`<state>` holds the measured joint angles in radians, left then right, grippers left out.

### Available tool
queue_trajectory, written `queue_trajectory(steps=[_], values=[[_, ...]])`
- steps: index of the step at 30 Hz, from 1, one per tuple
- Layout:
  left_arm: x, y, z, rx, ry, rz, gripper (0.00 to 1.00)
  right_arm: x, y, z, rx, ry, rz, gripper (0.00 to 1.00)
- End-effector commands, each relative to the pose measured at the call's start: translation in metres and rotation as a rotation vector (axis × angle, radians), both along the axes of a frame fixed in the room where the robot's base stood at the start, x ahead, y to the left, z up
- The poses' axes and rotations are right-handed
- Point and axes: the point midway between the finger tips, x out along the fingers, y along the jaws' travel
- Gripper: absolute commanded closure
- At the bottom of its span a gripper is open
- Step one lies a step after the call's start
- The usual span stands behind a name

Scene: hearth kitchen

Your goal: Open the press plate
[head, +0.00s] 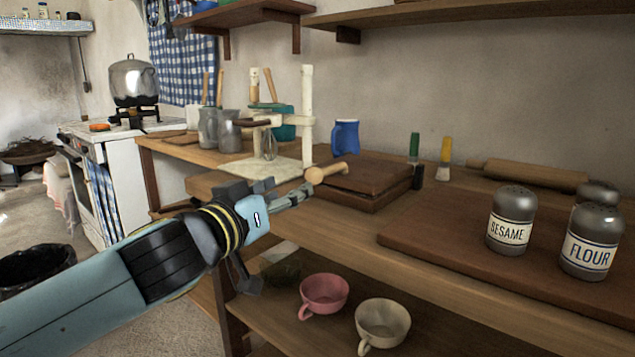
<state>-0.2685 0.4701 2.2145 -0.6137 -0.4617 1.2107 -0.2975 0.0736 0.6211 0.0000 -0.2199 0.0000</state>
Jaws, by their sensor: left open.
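The press is a pair of dark brown wooden plates on the table, with the upper press plate (372,173) lying over a lower base (360,199). A light wooden handle (326,172) with a round knob sticks out at its left side. My left gripper (290,192) is open, its fingertips just left of and below the knob. It looks empty, and I cannot tell whether a fingertip touches the handle. My right gripper is out of view.
A white post stand (307,115) and blue mug (346,137) are behind the press. Sesame (511,232) and flour (590,253) shakers stand on a board (430,230) at right. Pink (324,290) and cream (382,322) cups are on the lower shelf.

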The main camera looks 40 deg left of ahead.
Motion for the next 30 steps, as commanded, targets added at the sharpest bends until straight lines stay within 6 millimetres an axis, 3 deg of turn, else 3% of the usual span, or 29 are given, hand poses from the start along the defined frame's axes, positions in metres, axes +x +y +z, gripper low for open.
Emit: queue_trajectory(steps=[9, 15, 27, 30], values=[[0.062, 0.007, 0.002, -0.005, -0.003, 0.002, 0.45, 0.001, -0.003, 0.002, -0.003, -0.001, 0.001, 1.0], [0.09, 0.011, 0.001, -0.003, -0.001, 0.001, 0.45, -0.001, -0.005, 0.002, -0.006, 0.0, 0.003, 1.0], [0.098, 0.011, 0.001, -0.002, 0.0, 0.0, 0.45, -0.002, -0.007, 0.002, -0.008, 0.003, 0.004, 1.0], [0.098, 0.011, 0.001, -0.002, 0.0, 0.0, 0.59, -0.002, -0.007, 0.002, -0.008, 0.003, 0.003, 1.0]])
